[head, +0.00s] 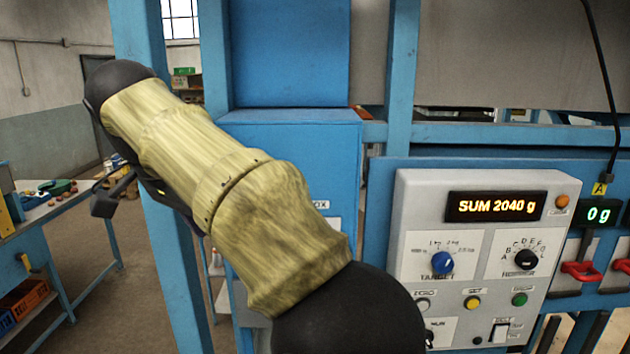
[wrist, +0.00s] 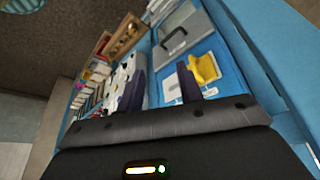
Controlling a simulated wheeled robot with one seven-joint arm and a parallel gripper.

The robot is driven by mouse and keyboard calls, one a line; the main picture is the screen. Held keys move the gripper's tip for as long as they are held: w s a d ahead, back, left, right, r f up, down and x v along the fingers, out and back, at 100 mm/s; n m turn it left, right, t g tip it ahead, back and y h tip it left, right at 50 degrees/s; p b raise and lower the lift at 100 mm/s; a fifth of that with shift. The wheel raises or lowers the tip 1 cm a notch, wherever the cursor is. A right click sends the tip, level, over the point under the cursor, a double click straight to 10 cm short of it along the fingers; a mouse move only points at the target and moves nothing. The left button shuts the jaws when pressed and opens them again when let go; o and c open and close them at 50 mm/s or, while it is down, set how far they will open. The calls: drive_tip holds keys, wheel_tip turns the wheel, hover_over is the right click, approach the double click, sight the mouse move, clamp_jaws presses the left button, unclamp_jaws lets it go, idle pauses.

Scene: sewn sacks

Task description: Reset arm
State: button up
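My arm, in pale yellow-green covers with black joints, crosses the head view from the lower middle to the upper left. In the wrist view, my gripper (wrist: 162,84) shows two dark fingers with a clear gap between them. It is open, and I see nothing held. In the head view, only a dark part at the far end of the arm shows at the left, and the fingertips cannot be made out.
A control panel (head: 412,212) reading "SUM 2040 g" stands at the right, beside a "0 g" display (head: 597,215) and red handles (head: 580,271). A blue post (head: 140,35) stands close behind my arm. A workbench (head: 50,212) holding small items is at the left.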

drive_tip(key=w+d+f+n+g+y+b, duration=0.1)
drive_tip(key=w+d+f+n, duration=0.2)
drive_tip(key=d+f, duration=0.6)
drive_tip(key=w+d+f+n+b, duration=0.25)
drive_tip(key=d+f, duration=0.35)
drive_tip(key=f, duration=0.6)
drive_tip(key=s+d+f+b, duration=0.1)
drive_tip(key=s+d+f, duration=0.5)
drive_tip(key=d+f, duration=0.2)
drive_tip(key=s+d+f+n+y+b, duration=0.1)
drive_tip(key=s+d+f, duration=0.6)
drive_tip(key=f, duration=0.4)
drive_tip(key=shift+d+y, duration=0.3)
drive_tip(key=shift+d, duration=0.15)
drive_tip(key=shift+w, duration=0.15)
